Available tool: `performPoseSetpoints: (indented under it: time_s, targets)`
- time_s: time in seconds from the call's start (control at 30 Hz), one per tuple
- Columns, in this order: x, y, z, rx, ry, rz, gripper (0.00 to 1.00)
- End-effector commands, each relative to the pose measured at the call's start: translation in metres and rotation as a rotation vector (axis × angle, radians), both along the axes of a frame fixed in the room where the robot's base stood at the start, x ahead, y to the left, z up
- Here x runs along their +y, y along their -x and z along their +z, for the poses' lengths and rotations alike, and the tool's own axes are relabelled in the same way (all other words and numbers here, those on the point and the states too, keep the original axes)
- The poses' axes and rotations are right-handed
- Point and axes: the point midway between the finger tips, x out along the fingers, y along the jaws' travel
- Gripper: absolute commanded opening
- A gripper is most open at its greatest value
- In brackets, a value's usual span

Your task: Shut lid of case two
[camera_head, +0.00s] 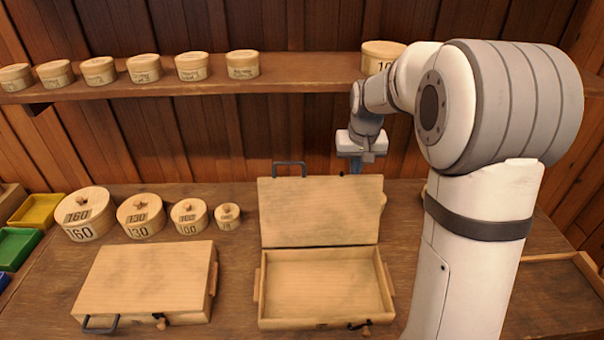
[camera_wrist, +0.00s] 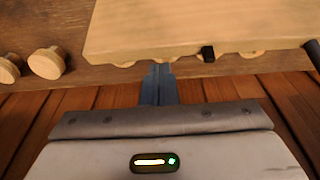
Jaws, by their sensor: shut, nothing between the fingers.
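An open wooden case (camera_head: 318,254) stands on the bench with its lid (camera_head: 320,210) raised roughly upright at the back. The case's inside looks empty. A second wooden case (camera_head: 148,280) to its left has its lid down. No number shows on either case. My gripper (camera_head: 356,167) is shut and empty, pointing down behind the raised lid, near its top right corner. In the wrist view the shut fingers (camera_wrist: 158,85) are by the edge of a pale wooden panel (camera_wrist: 200,25), which looks like the lid; whether they touch it is unclear.
Round lidded boxes (camera_head: 140,217) stand behind the left case. Coloured bins (camera_head: 36,211) are at the far left. Round wooden pieces (camera_wrist: 47,62) show left in the wrist view.

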Motion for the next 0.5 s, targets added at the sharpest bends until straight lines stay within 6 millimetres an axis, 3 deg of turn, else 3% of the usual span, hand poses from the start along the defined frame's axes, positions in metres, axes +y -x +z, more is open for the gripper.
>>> performPoseSetpoints:
  time_s: [0.5]
  targets:
    - [0.0004,0.0000,-0.0059,0.000,0.000,0.001,0.00]
